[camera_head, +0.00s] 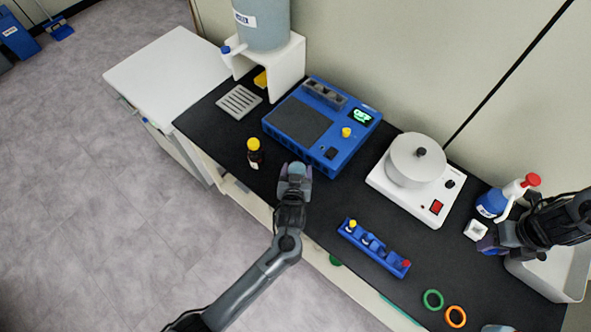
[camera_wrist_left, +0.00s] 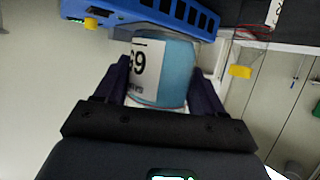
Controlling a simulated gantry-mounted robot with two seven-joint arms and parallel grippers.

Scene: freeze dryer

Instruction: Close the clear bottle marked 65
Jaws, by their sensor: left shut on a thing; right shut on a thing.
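My left gripper (camera_head: 296,180) is shut on a small bottle (camera_head: 297,168) with light blue showing, near the front edge of the black bench, before the blue device. In the left wrist view the bottle (camera_wrist_left: 172,68) sits between the two fingers (camera_wrist_left: 160,95). Its white label carries two digits that appear upside down, so I cannot read them surely. My right gripper (camera_head: 488,242) is at the far right, beside the spray bottle, shut on what looks like a small white piece (camera_head: 475,230). Whether this is the cap is too small to tell.
A brown bottle with yellow cap (camera_head: 254,152) stands left of my left gripper. The blue device (camera_head: 318,127), white round machine (camera_head: 412,178), blue rack (camera_head: 373,249), spray bottle (camera_head: 490,205), green ring (camera_head: 433,300) and orange ring (camera_head: 455,316) occupy the bench.

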